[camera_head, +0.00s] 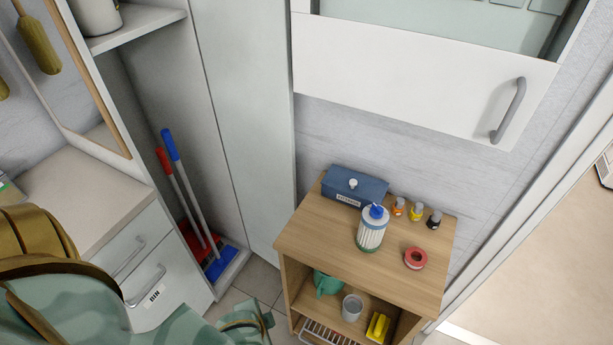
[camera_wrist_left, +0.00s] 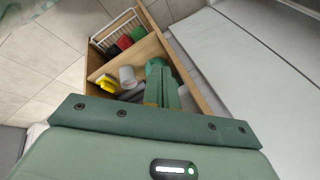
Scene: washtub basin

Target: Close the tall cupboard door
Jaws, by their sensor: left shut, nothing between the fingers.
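The tall cupboard (camera_head: 156,75) stands open at the left of the head view, with a red-handled and a blue-handled tool inside. Its pale door (camera_head: 245,110) appears as the tall panel to the right of the opening, swung outward. A white panel (camera_wrist_left: 250,70) fills the right of the left wrist view; I cannot tell whether it is this door. My left gripper (camera_wrist_left: 162,88) is shut and empty, its green fingers pointing toward the wooden cabinet. In the head view my camouflage-coloured left arm fills the lower left, and its fingers are not clear there. My right gripper is in neither view.
A wooden cabinet (camera_head: 300,235) stands right of the door, with a blue box (camera_head: 353,187), a bottle (camera_head: 372,232) and small items on top. A white drawer unit (camera_head: 150,262) stands at left. A handled white flap (camera_head: 420,75) is above. Little floor shows between.

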